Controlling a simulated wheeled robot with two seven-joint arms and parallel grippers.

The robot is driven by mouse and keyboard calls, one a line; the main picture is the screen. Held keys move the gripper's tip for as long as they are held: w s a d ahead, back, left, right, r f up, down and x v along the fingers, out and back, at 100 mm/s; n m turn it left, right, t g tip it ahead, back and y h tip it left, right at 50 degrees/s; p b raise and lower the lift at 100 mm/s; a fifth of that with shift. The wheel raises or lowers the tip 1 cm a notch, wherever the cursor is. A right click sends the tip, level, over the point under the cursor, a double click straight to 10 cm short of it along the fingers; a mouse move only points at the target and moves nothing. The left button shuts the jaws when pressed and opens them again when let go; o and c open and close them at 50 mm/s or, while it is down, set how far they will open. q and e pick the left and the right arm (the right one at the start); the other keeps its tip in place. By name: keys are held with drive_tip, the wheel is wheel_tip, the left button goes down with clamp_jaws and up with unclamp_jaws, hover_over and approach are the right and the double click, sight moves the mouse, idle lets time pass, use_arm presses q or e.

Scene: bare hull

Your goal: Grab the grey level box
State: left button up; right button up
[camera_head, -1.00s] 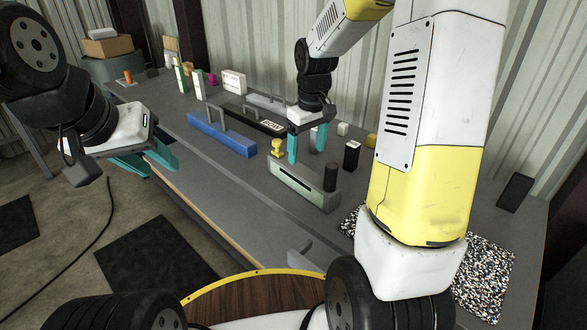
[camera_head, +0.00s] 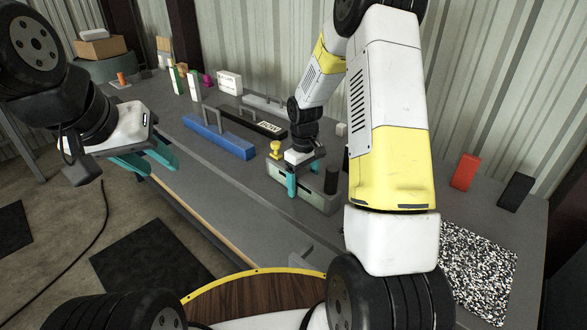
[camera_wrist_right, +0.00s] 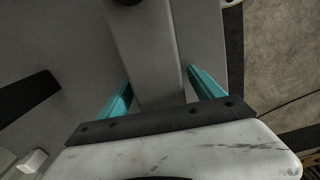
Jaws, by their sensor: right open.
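A grey box (camera_head: 312,199) with a dark slot in its front lies near the front edge of the bench. My right gripper (camera_head: 305,178) is low over it, open, with one teal finger in front of the box and the other partly hidden behind it. In the right wrist view a long grey body (camera_wrist_right: 146,50) runs between the open teal fingers (camera_wrist_right: 159,80); I cannot tell whether they touch it. A yellow knob (camera_head: 276,149) and a dark cylinder (camera_head: 331,180) stand at its ends. My left gripper (camera_head: 163,164) is open and empty, off the bench's front side.
A red block (camera_head: 464,171), a black block (camera_head: 515,191) and a speckled mat (camera_head: 475,265) are at right. The front strip of bench is clear.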

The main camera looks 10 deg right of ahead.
clamp_jaws()
idle(0.3)
idle(0.3)
